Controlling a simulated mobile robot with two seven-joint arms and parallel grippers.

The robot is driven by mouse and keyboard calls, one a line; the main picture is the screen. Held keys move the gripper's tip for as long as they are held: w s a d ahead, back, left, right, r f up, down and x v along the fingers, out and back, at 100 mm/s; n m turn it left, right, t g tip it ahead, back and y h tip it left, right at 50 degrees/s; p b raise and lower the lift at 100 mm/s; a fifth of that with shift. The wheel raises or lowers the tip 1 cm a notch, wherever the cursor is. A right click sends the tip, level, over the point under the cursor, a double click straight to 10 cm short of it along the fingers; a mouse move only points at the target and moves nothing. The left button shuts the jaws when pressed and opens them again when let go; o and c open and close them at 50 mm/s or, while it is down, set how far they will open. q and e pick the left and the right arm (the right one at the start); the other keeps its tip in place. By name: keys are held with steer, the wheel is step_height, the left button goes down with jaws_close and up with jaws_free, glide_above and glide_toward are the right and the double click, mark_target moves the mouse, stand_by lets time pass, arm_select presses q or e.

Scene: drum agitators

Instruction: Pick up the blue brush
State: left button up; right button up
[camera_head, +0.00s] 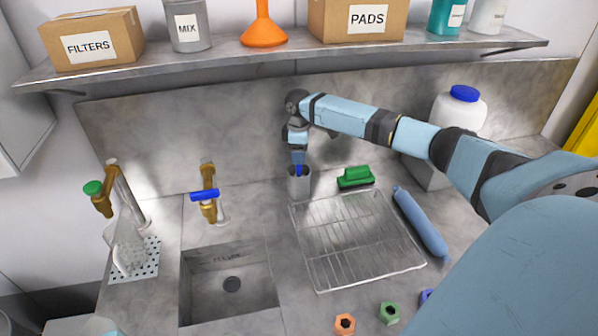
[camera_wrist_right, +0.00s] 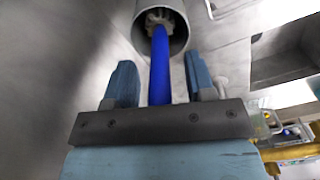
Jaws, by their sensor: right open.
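The blue brush (camera_head: 299,169) stands in a grey metal cup (camera_head: 298,184) on the counter behind the wire rack. In the right wrist view its blue handle (camera_wrist_right: 160,65) runs out of the cup (camera_wrist_right: 177,42), with the pale bristles inside the cup's mouth. My right gripper (camera_wrist_right: 161,80) is open, with one blue finger on each side of the handle and a visible gap to both. In the head view my right gripper (camera_head: 298,160) points down just over the cup. My left gripper is not in view.
A wire rack (camera_head: 350,240) lies in front of the cup, with a green scrubbing brush (camera_head: 355,177) and a blue roll (camera_head: 420,222) beside it. A sink (camera_head: 230,284) and brass taps are to the left. A shelf (camera_head: 280,62) with boxes hangs above.

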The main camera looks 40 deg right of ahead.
steer(key=shift+f, duration=0.1)
steer(key=shift+c, duration=0.5)
jaws_close()
